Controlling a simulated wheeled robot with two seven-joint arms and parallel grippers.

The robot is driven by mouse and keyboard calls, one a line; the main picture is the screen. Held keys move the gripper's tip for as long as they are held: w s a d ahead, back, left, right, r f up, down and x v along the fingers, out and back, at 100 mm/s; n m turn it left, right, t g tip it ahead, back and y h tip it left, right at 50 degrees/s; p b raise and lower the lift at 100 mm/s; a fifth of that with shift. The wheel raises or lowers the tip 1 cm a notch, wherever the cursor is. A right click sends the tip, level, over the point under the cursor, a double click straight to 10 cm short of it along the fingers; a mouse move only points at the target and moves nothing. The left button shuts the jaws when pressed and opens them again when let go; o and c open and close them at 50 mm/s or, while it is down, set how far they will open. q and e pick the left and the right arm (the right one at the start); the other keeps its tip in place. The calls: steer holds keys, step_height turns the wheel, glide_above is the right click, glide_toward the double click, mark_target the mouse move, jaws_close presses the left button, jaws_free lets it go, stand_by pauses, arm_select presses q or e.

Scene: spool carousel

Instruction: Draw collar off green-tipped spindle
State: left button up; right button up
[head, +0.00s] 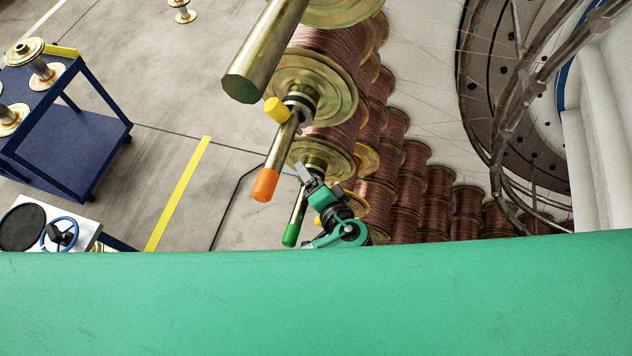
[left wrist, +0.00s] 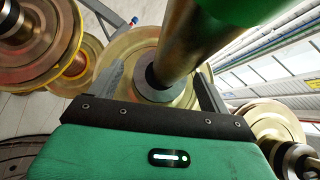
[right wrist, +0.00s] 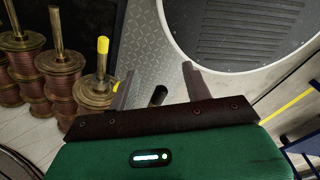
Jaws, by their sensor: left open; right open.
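The green-tipped spindle (head: 293,222) sticks out toward the lower left in the head view, its green tip free. In the left wrist view the brass-coloured spindle (left wrist: 188,40) carries a dark grey collar (left wrist: 152,80) at its base, against a spool flange (left wrist: 125,50). My left gripper (head: 304,172) is open at the spindle's base. In the left wrist view its fingers (left wrist: 157,75) stand on either side of the collar; contact cannot be told. In the head view the collar is mostly hidden by the gripper. My right gripper (right wrist: 158,78) is open and empty, away from the spindle.
An orange-tipped spindle (head: 265,185), a yellow-ended part (head: 277,110) and a thick faceted bar (head: 240,88) lie close above. Copper spools (head: 405,190) crowd the right. A blue cart (head: 70,125) stands left. A yellow-tipped rod (right wrist: 102,48) rises left of my right gripper.

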mark_target(302, 219)
arm_select(q)
steer(key=c, duration=1.3)
steer(key=shift+s+a+r, duration=0.1)
steer(key=shift+s+a, duration=0.4)
steer(key=shift+s, duration=0.95)
steer(key=shift+s+a+r, duration=0.1)
steer(key=shift+s+a, duration=0.35)
steer(key=shift+s, duration=0.95)
steer(key=shift+s+a, duration=0.5)
steer(key=shift+s, duration=0.95)
steer(key=shift+s+a, duration=0.45)
steer(key=shift+s, duration=1)
steer(key=shift+s+a, duration=0.5)
steer(key=shift+s, duration=0.9)
steer(key=shift+s+a, duration=0.45)
steer(key=shift+s, duration=1)
steer(key=shift+s+a, duration=0.3)
steer(key=shift+s, duration=0.65)
steer(key=shift+s+a, duration=0.3)
steer(key=shift+s, duration=0.6)
steer(key=shift+w+a, duration=0.65)
steer(key=shift+a, duration=1.25)
steer(key=shift+w+a, duration=0.6)
steer(key=shift+a, duration=1.35)
steer(key=shift+w+a, duration=0.65)
steer(key=shift+a, duration=1.25)
